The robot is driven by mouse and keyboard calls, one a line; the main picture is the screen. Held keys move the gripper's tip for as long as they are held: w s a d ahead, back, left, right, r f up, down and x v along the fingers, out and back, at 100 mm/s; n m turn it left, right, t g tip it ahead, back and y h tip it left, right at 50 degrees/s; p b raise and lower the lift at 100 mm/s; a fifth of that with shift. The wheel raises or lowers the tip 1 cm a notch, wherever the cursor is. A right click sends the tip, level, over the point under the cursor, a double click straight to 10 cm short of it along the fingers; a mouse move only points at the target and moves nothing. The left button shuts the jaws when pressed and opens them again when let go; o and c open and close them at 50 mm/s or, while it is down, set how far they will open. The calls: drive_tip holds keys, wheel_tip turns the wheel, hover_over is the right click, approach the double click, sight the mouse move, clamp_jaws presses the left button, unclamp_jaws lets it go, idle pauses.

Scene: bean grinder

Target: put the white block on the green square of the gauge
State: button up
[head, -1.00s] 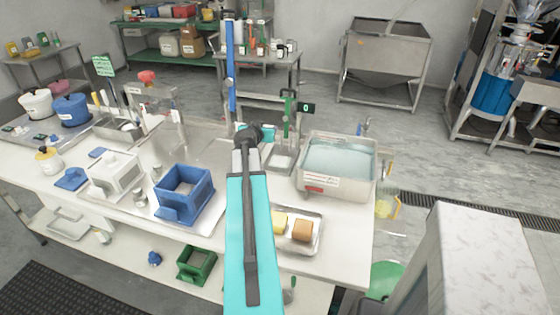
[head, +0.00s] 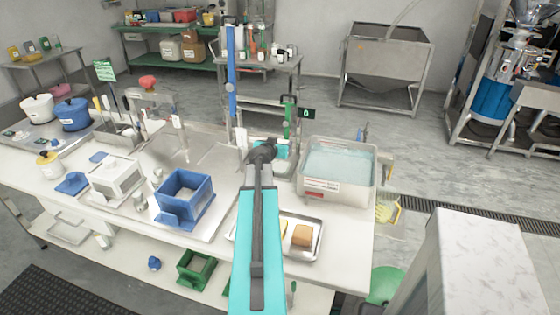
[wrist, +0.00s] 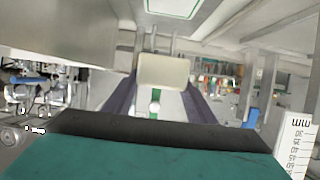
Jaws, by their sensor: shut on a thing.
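My gripper (wrist: 157,98) is shut on a cream-white block (wrist: 162,72), held between its two dark fingers in the wrist view. Above the block in that view is a pale plate with a green outline (wrist: 172,8), cut by the top edge; it looks like the gauge's square. The gap between block and plate cannot be judged. In the head view the green-posted gauge (head: 288,118) stands at the back of the table, its display (head: 306,114) reading 0. My turquoise hand is close to its base; my arm hides the fingers and block there.
A clear water tank (head: 337,172) stands right of the gauge. A tall blue post (head: 231,85) stands to its left. A tray (head: 275,252) with a yellow and a brown block (head: 302,236) lies in front. A blue open box (head: 184,198) sits left of my arm.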

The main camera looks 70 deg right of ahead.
hover_over(280, 167)
drive_tip(key=shift+d+f, duration=0.15)
drive_tip(key=shift+f, duration=1.9)
drive_tip(key=shift+f+p, duration=0.35)
drive_tip(key=shift+f, duration=1.5)
drive_tip(key=shift+f, duration=0.15)
drive_tip(key=o, duration=1.1)
drive_tip(key=shift+o, duration=0.2)
drive_tip(key=shift+r, duration=0.2)
drive_tip(key=shift+b+v, duration=1.3)
drive_tip(key=shift+v, duration=4.7)
drive_tip(key=shift+w+f, duration=0.1)
